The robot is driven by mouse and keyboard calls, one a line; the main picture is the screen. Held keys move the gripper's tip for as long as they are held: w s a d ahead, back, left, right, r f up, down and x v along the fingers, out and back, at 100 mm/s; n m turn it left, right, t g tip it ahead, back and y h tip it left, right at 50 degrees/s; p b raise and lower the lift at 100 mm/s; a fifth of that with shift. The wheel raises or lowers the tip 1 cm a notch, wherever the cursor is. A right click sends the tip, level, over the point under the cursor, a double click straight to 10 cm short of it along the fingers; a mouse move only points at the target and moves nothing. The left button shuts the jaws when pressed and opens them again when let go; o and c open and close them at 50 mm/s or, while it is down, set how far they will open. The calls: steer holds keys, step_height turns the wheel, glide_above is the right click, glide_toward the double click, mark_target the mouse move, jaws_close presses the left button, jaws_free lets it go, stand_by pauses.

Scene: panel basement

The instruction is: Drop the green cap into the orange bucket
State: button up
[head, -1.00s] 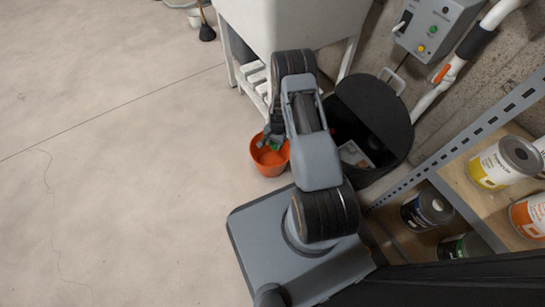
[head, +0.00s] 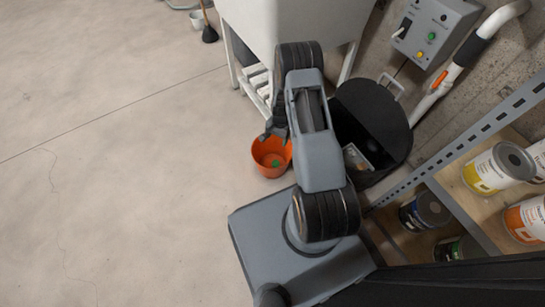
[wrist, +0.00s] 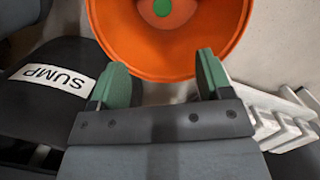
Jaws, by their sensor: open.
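The orange bucket (head: 271,160) stands on the floor beside my base in the head view. It also fills the top middle of the wrist view (wrist: 120,42). The green cap (head: 275,163) lies inside the bucket. In the wrist view it is a green disc (wrist: 162,8) cut by the top edge of the picture. My gripper (wrist: 155,72) is open and empty, its two green-padded fingers apart at the near side of the bucket's rim. In the head view my gripper (head: 270,136) is above the bucket's far rim, partly hidden by my arm.
A black sump bin (head: 390,110) with an open lid stands right of the bucket. A white sink stand (head: 250,80) is behind it. Shelves with paint cans (head: 490,170) are at the right. The floor at left is clear.

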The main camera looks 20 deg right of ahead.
step_height(320, 180, up, 8)
steer(key=d+p, duration=0.1)
steer(key=p, duration=0.1)
steer(key=shift+w+r+p, duration=0.2)
steer(key=shift+w+p, duration=0.1)
steer(key=shift+w, duration=0.05)
stand_by(0.3)
steer(key=s+a+r+n+t+p, duration=0.1)
steer(key=a+r+n+p, duration=0.15)
steer(key=r+p, duration=1.05)
steer(key=s+a+r+n+t+p, duration=0.1)
steer(key=a+r+n+p, duration=0.15)
steer(key=r, duration=2.05)
steer(key=s+a+r+n+t+p, duration=0.1)
steer(key=s+r+p, duration=0.4)
steer(key=r, duration=0.5)
steer(key=s+a+r+n+p, duration=0.2)
steer(key=s+r+p, duration=0.3)
steer(key=r, duration=0.6)
steer(key=s+a+r+n+t+h+p, duration=0.1)
steer(key=s+r+p, duration=0.4)
steer(key=r, duration=0.6)
steer(key=a+n+p, duration=0.1)
steer(key=p, duration=0.1)
steer(key=shift+s+a+n+t+p, duration=0.2)
steer(key=shift+a+n+t+p, duration=0.1)
steer(key=shift+n, duration=0.1)
steer(key=shift+c, duration=0.4)
